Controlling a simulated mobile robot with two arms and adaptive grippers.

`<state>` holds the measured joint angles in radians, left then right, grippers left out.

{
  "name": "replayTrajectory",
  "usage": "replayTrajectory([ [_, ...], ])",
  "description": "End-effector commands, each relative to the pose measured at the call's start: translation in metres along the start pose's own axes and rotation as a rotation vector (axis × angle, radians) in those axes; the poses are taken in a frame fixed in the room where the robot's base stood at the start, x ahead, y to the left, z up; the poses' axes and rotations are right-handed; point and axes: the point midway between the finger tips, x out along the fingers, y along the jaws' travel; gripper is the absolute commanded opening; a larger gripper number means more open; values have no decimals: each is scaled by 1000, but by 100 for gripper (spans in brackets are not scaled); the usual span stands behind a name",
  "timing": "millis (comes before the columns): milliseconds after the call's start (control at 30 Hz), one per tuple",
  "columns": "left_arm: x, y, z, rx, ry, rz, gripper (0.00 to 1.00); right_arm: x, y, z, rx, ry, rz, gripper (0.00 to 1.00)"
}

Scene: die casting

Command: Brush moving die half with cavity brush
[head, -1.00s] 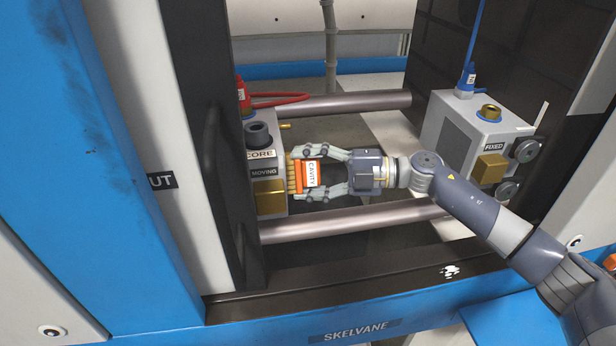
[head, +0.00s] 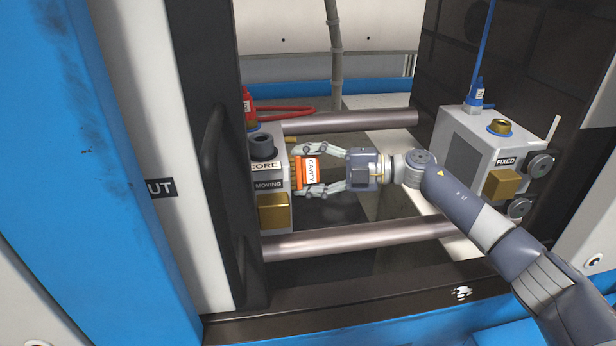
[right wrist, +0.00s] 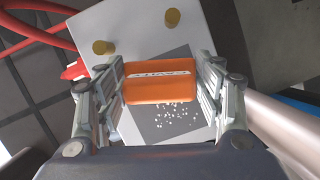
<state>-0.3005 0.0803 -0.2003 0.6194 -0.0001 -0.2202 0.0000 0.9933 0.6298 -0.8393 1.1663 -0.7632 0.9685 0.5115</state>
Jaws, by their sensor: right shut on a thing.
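The cavity brush (head: 310,171) has an orange body with a white CAVITY label. My right gripper (head: 318,170) is shut on it; in the right wrist view the orange brush (right wrist: 160,82) sits between both fingers. Its bristle side points left at the moving die half (head: 272,207), a grey block labelled MOVING. The brush is at the die's right face; whether the bristles touch it is hard to tell. In the right wrist view the die face (right wrist: 137,40) shows a dark grey patch with pale specks (right wrist: 172,120) beside the brush. My left gripper is not in view.
The fixed die half (head: 475,150) stands at the right, with open space between the halves. Tie bars run behind (head: 360,121) and in front (head: 360,240) of my right gripper. A red hose (head: 290,111) lies behind the moving die.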

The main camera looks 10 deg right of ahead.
Motion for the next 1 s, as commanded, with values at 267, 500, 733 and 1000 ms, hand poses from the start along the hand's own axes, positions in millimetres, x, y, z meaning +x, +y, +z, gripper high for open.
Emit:
replayTrajectory([
  [267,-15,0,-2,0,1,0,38,-2,0,-13,0,4,-1,32],
  [500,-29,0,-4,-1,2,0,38,-9,-7,-31,-2,3,0,32],
  [733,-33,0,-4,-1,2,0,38,-11,-10,-38,-1,4,0,32],
  [1000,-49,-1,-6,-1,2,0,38,-18,-16,-58,0,3,-1,32],
])
